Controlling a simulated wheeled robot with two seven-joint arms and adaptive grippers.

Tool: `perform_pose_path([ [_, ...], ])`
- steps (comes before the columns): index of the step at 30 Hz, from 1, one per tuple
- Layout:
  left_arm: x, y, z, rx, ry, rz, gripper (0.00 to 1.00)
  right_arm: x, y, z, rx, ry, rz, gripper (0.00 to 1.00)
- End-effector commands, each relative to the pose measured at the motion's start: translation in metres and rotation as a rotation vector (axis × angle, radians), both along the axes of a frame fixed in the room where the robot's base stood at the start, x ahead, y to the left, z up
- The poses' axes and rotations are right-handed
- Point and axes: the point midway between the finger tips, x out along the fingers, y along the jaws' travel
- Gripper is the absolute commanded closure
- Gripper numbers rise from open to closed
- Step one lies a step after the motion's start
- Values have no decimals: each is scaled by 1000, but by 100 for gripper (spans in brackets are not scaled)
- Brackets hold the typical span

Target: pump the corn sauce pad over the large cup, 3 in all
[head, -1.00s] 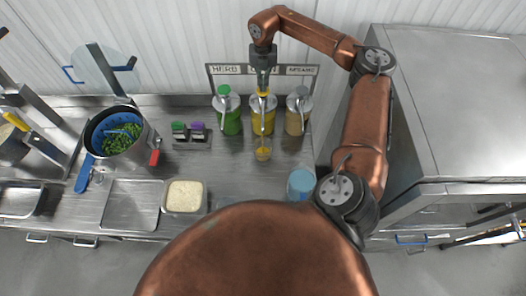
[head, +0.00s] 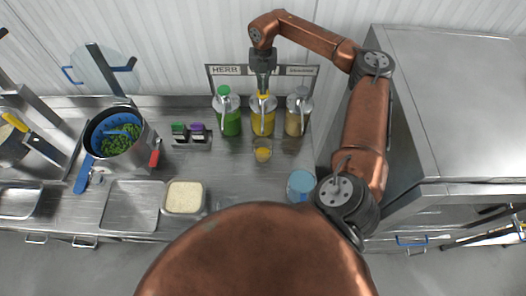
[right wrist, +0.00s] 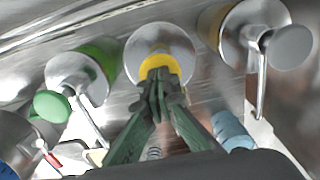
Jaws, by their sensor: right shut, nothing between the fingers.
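The corn sauce dispenser (head: 263,119) is the yellow jar in the middle of three, with a metal lid. Its yellow pump pad (right wrist: 160,63) shows in the right wrist view just beyond my fingertips. My right gripper (head: 263,90) is shut and empty, pointing down over the pad; it also shows in the right wrist view (right wrist: 160,88). The fingertips seem to touch the pad and hide most of it in the head view. A clear cup (head: 263,152) with yellow sauce in it stands in front of the corn jar. My left gripper is out of view.
A green jar (head: 228,121) and a tan jar (head: 296,121) stand close on either side. A blue-topped container (head: 301,184) is at the front right. A rice tub (head: 184,197), an empty tray (head: 131,205) and a pot of greens (head: 117,143) are at left.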

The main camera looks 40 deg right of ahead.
Motion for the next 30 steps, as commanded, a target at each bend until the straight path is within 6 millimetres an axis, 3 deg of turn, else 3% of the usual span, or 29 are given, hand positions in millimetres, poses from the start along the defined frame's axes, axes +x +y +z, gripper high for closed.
perform_pose_path([
  [16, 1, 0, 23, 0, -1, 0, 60, 0, 0, 33, 1, 1, 1, 100],
  [30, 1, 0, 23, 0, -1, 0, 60, 0, 0, 35, 0, 0, 0, 100],
])
